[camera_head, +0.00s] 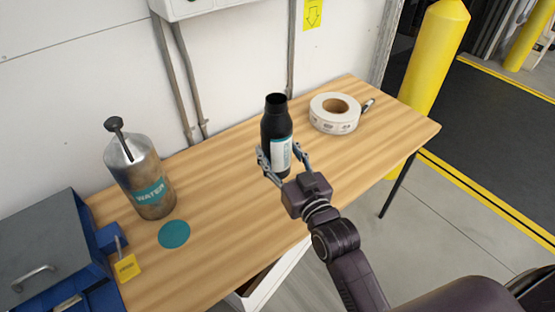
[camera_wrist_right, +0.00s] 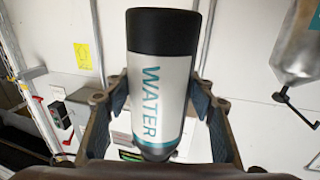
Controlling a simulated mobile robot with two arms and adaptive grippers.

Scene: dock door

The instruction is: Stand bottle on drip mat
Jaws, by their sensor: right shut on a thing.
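The bottle (camera_head: 276,130) is black with a white label and stands upright between the fingers of my right gripper (camera_head: 285,164). The gripper is shut on its lower part. I cannot tell whether its base touches the table. In the right wrist view the bottle (camera_wrist_right: 160,85) fills the middle, its label reading WATER, with a finger on each side. The drip mat, a flat teal disc (camera_head: 174,234), lies bare on the table to the left of the bottle, apart from it. My left gripper is not in view.
A metal WATER pump can (camera_head: 140,178) stands just behind the mat; it also shows in the wrist view (camera_wrist_right: 297,50). A blue toolbox (camera_head: 50,245) and yellow padlock (camera_head: 127,267) are at left. A label roll (camera_head: 335,113) lies right of the bottle on the wooden table (camera_head: 225,215).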

